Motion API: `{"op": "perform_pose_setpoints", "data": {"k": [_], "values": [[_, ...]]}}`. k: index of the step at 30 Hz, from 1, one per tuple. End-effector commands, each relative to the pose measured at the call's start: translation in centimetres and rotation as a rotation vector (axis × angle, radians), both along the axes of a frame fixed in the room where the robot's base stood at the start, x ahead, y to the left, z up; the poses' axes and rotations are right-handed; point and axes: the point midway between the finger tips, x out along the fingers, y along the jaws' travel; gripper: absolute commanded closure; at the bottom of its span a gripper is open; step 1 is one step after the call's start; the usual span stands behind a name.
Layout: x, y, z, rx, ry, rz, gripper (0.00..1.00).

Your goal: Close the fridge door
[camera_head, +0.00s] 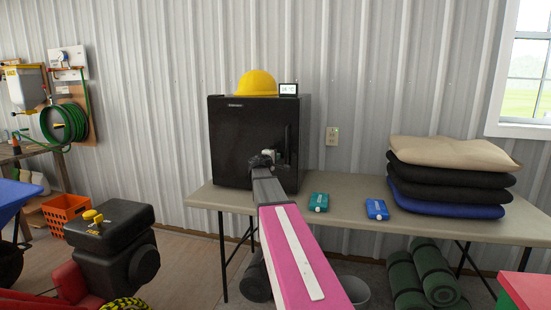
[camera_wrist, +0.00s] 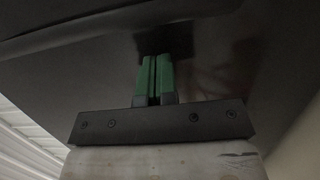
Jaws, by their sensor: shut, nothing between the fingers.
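The black fridge (camera_head: 235,130) stands on the folding table (camera_head: 350,205) against the metal wall. Its door faces me and looks flush or nearly flush with the body; I cannot tell whether a small gap remains. My arm reaches out to the lower right part of the door. My gripper (camera_wrist: 155,62) is shut and empty, with its green fingers side by side. The fingertips point at the dark door surface (camera_wrist: 225,60) and are very close to it; I cannot tell if they touch. In the head view my arm hides part of the door's lower right.
A yellow hard hat (camera_head: 258,84) and a small display (camera_head: 288,89) sit on the fridge. A teal box (camera_head: 319,202), a blue box (camera_head: 377,209) and stacked cushions (camera_head: 450,180) lie to the right on the table.

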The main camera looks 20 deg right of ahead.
Motion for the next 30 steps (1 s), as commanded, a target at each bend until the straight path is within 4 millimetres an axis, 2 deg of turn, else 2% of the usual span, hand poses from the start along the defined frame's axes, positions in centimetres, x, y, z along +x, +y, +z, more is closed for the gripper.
{"op": "perform_pose_setpoints", "data": {"k": [1,13,18,23,26,29,30], "values": [[-1.3,0.7,-0.1,0.001,0.001,0.003,1.00],[-8.6,5.8,-0.2,0.003,0.003,0.009,1.00],[-10.2,7.1,-0.3,0.003,0.003,0.009,1.00],[-10.5,7.4,-0.4,0.009,0.004,0.008,1.00],[-11.0,7.5,-1.8,0.050,0.010,-0.001,1.00],[-12.3,7.8,-4.8,0.147,0.027,-0.025,1.00],[-13.0,8.0,-6.4,0.202,0.037,-0.039,1.00]]}}
